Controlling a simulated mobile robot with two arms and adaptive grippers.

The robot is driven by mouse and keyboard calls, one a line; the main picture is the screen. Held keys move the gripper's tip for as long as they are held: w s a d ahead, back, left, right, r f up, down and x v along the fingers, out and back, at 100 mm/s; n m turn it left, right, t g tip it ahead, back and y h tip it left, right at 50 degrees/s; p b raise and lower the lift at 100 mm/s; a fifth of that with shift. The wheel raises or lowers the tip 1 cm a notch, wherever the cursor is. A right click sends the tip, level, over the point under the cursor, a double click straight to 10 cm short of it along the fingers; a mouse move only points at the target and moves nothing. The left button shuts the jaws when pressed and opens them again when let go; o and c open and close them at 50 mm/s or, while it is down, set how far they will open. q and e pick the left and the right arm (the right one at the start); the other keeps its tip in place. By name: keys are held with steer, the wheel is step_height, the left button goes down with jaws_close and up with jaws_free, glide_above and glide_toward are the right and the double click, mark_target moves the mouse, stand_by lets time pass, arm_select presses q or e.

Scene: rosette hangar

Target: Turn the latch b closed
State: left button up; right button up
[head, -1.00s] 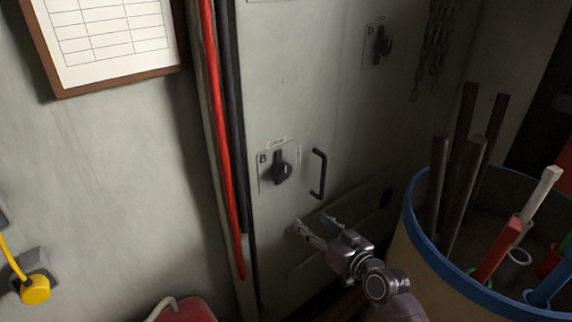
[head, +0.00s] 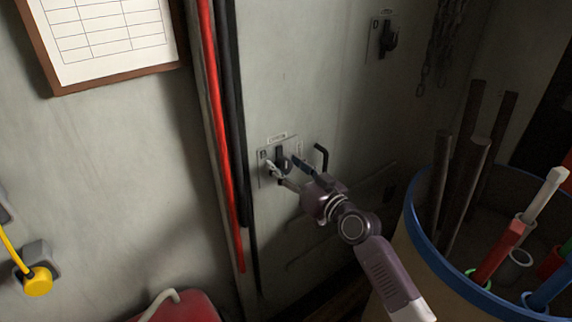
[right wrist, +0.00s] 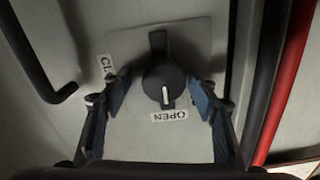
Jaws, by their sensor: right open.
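Latch b is a dark round knob with a bar-shaped grip (right wrist: 163,82) on a pale plate (right wrist: 190,45) on the grey wall panel. In the right wrist view its white mark lies beside the OPEN label (right wrist: 169,116). A label starting with CL (right wrist: 107,66) sits at the plate's left edge, partly hidden. My right gripper (right wrist: 160,92) is open, with one blue-padded finger on each side of the knob; contact cannot be told. In the head view the right gripper (head: 283,168) partly covers latch b (head: 280,153). My left gripper is not in view.
A black pull handle (head: 321,158) is close to the right of latch b. Red and black pipes (head: 222,120) run down the wall to its left. A similar latch D (head: 388,40) is higher up. A blue-rimmed barrel (head: 412,215) holding rods stands at lower right.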

steer(key=shift+a, duration=0.35)
steer(key=shift+d, duration=0.1)
steer(key=c, duration=0.5)
steer(key=shift+r, duration=0.1)
steer(key=c, duration=0.7)
steer(key=shift+o, duration=0.2)
